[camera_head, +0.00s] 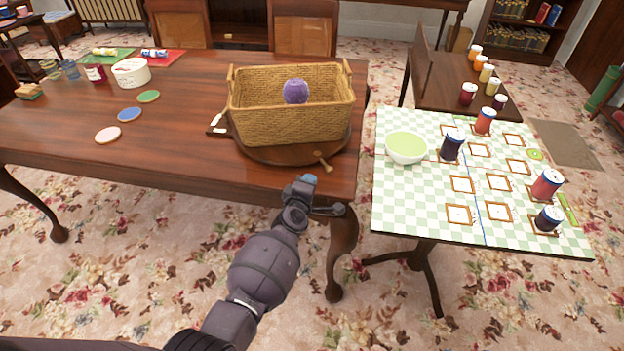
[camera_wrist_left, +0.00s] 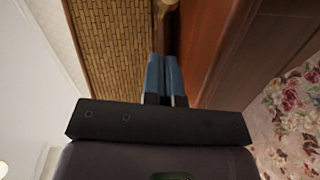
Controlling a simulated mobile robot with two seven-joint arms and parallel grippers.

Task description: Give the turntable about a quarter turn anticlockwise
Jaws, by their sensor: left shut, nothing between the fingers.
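The turntable (camera_head: 283,156) is a round dark wooden disc near the right end of the table, under a woven basket (camera_head: 291,128). My left gripper (camera_head: 308,180) is shut and empty, just in front of the table edge and a little below the knob in the picture. In the left wrist view the blue fingertips (camera_wrist_left: 165,62) are together, with the basket (camera_wrist_left: 118,40) beside them and the knob (camera_wrist_left: 170,5) ahead. My right gripper is out of view.
A purple ball of yarn (camera_head: 295,91) sits in the basket. Coasters (camera_head: 129,114) and a white tub (camera_head: 130,72) stand at the table's left. A checkered side table (camera_head: 410,205) with cans and a green bowl (camera_head: 406,147) stands at right, across a gap.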

